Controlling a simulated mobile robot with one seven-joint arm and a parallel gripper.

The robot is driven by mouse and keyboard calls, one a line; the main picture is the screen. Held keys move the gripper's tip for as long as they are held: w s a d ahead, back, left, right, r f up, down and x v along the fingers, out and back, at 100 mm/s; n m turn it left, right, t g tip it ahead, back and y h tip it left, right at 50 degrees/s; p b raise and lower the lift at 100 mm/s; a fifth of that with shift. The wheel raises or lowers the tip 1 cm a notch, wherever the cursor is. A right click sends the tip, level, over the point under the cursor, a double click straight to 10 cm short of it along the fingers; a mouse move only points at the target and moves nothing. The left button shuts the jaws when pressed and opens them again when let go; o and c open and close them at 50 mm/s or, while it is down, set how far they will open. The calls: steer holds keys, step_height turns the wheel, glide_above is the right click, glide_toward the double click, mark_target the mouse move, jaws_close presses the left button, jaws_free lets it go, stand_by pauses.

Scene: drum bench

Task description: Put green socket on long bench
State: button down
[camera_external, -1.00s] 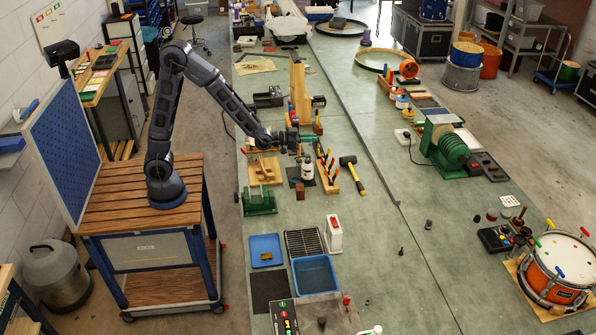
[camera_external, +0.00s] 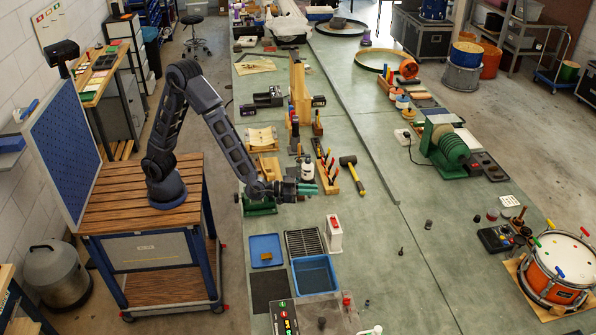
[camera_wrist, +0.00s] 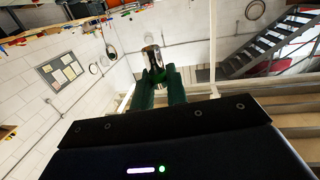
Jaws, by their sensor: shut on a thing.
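My gripper (camera_external: 308,189), with green fingers, is above the long bench (camera_external: 375,245), over the area between the screwdriver rack and the blue trays. In the wrist view my gripper (camera_wrist: 161,78) is shut on a small shiny socket (camera_wrist: 152,56), which looks metallic with some green near the fingertips. The socket sticks out beyond the fingers and appears clear of any surface. In the external view the socket is too small to make out. The long bench has a grey-green top with a seam running along it.
A blue tray (camera_external: 266,249), a wire rack (camera_external: 304,241), a blue bin (camera_external: 314,274) and a white container (camera_external: 333,236) stand in front of my gripper. The screwdriver rack (camera_external: 327,177) and a mallet (camera_external: 352,175) lie behind. The bench middle to the right is largely clear.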

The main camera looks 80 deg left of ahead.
steer(key=s+d+f, duration=0.3)
steer(key=s+d, duration=0.5)
steer(key=d, duration=0.4)
steer(key=h, duration=0.1)
glide_above(271, 290)
step_height(271, 290, down, 3)
steer(key=shift+m, duration=0.3)
step_height(271, 290, down, 20)
steer(key=shift+s+d+r, duration=0.1)
steer(key=shift+r, duration=0.05)
steer(key=shift+f, duration=0.2)
steer(key=c, duration=1.4)
jaws_free()
steer(key=shift+r, duration=0.1)
